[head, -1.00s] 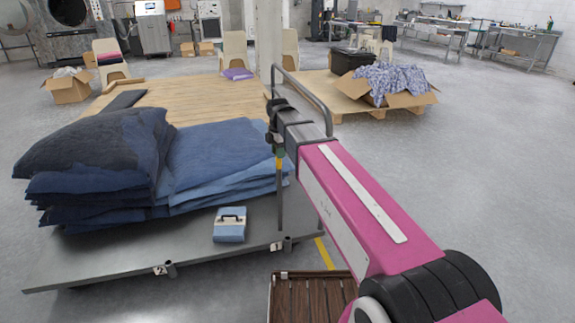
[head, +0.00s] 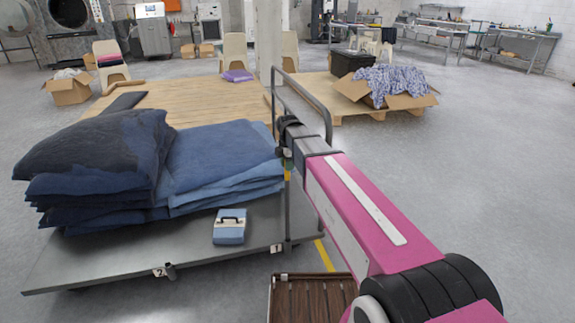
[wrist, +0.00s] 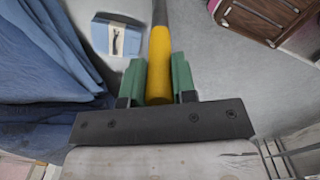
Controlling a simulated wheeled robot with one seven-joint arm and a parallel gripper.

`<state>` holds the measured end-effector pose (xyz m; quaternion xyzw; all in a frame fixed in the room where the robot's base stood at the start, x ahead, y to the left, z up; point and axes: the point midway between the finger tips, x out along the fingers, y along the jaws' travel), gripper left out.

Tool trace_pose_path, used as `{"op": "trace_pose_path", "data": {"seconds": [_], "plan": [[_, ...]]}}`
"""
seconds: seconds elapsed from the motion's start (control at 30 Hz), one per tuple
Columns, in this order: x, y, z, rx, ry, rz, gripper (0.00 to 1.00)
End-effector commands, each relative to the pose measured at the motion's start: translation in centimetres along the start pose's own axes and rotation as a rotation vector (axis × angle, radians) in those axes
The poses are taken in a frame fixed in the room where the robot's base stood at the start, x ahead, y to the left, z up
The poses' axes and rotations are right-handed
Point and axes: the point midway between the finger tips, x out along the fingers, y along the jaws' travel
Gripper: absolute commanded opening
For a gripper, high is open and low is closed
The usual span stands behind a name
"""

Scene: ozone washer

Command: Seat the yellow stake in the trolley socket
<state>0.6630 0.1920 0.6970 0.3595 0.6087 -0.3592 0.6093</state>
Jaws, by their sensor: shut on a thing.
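The stake is a thin grey rod with a yellow band (head: 287,172); in the wrist view the yellow band (wrist: 159,62) lies between my green fingers. My gripper (head: 285,156) is shut on it, and it also shows in the wrist view (wrist: 159,85). The stake hangs about upright at the trolley's front right edge. Its lower end meets the socket marked 1 (head: 288,247) in the head view; I cannot tell whether it is inside. A second socket, marked 2 (head: 170,270), is empty on the front edge of the grey trolley (head: 120,255).
Stacked blue cloths (head: 225,165) lie just left of the stake. A brown slatted crate (head: 312,300) stands on the floor in front. The floor to the right is clear.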

Motion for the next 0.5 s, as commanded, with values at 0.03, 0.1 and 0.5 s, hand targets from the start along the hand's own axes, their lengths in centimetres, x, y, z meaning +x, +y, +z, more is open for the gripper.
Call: {"op": "trace_pose_path", "data": {"seconds": [0.03,0.1,0.5], "plan": [[0.0,0.0,0.0,0.0,0.0,0.0,0.0],[0.2,0.0,0.0,0.0,0.0,0.0,0.0],[1.2,0.0,0.0,0.0,0.0,-0.001,0.0]]}}
